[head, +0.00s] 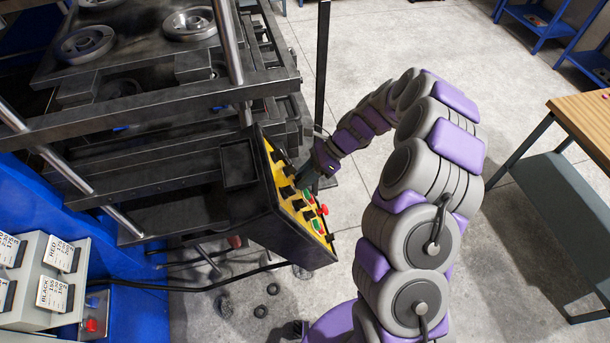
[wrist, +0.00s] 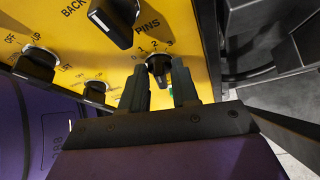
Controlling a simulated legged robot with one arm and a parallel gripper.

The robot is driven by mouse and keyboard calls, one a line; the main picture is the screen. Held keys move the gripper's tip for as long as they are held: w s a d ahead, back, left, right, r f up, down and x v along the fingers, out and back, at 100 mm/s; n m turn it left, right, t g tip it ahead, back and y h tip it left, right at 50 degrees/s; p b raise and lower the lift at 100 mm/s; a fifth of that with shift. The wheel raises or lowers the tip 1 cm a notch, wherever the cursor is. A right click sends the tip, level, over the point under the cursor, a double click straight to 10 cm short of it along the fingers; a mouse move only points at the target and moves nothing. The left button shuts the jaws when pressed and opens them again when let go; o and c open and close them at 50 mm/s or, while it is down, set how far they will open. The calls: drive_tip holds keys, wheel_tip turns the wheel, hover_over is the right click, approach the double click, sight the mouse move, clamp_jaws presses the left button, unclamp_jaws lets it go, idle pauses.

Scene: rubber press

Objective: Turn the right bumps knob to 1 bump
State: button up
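The yellow control panel (head: 273,169) faces right on the press in the head view. It fills the top of the wrist view (wrist: 190,30). A black knob (wrist: 158,64) with marks 0 to 3 sits ahead of my gripper (wrist: 160,80). The partly cut lettering above it looks like "PINS"; I see no readable "bumps" label. My fingers are apart, one to each side of this knob's lower part; contact cannot be told. Its pointer direction is unclear. In the head view my gripper (head: 309,177) is at the panel and small.
A larger black knob (wrist: 115,20) stands up and left of my gripper, with two more black knobs further left (wrist: 38,63) (wrist: 94,91). Red and green buttons (head: 323,209) sit on the panel's lower part. A wooden-topped table (head: 585,115) stands right.

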clamp_jaws()
drive_tip(key=n+t+b, duration=0.1)
drive_tip(key=n+b, duration=0.1)
drive_tip(key=shift+s+d+b, duration=0.1)
drive_tip(key=shift+b, duration=0.2)
drive_tip(key=shift+s+n+t+y+b, duration=0.1)
drive_tip(key=shift+n+t+y+b, duration=0.2)
drive_tip(key=shift+n+t+b, duration=0.75)
drive_tip(key=shift+d+b, duration=0.1)
drive_tip(key=shift+b, duration=0.2)
drive_tip(key=shift+o, duration=1.7)
unclamp_jaws()
